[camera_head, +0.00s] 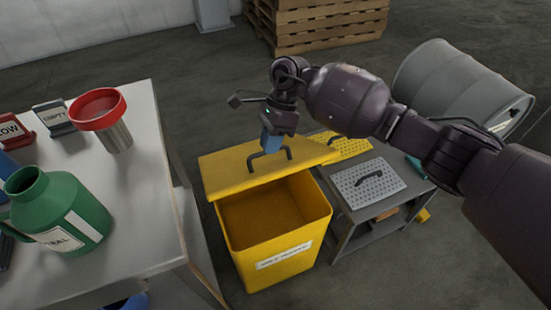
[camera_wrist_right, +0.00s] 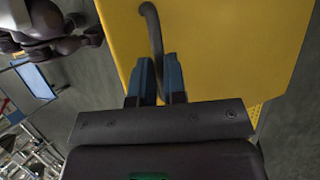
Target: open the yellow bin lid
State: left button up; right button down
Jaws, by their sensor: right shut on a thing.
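The yellow bin (camera_head: 275,235) stands on the floor between two tables, with a white label on its front. Its yellow lid (camera_head: 225,175) sits toward the back of the bin, and the front part of the opening is uncovered, showing an empty-looking inside. A dark handle (camera_head: 255,160) rises from the lid. My right gripper (camera_head: 270,145) is at this handle, with its blue fingers shut on it. In the right wrist view the fingers (camera_wrist_right: 158,80) close around the handle (camera_wrist_right: 154,35), with the yellow lid (camera_wrist_right: 220,50) behind. My left gripper is not in view.
A white table (camera_head: 140,215) at left holds a green jug (camera_head: 58,212), a red funnel on a metal cup (camera_head: 105,115) and small signs. A low grey table (camera_head: 375,225) with perforated plates stands right of the bin.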

jog(key=shift+w+a, duration=0.1)
jog(key=shift+w, duration=0.4)
jog(key=shift+f, duration=0.15)
jog(key=c, duration=1.5)
grip_release()
jog(key=shift+f, duration=0.1)
jog(key=shift+c, duration=0.2)
jog(key=o, duration=0.4)
jog(key=shift+w+a+f, duration=0.1)
jog(key=shift+w+a, duration=0.1)
jog(key=shift+r, duration=0.3)
jog(key=shift+d+r, duration=0.1)
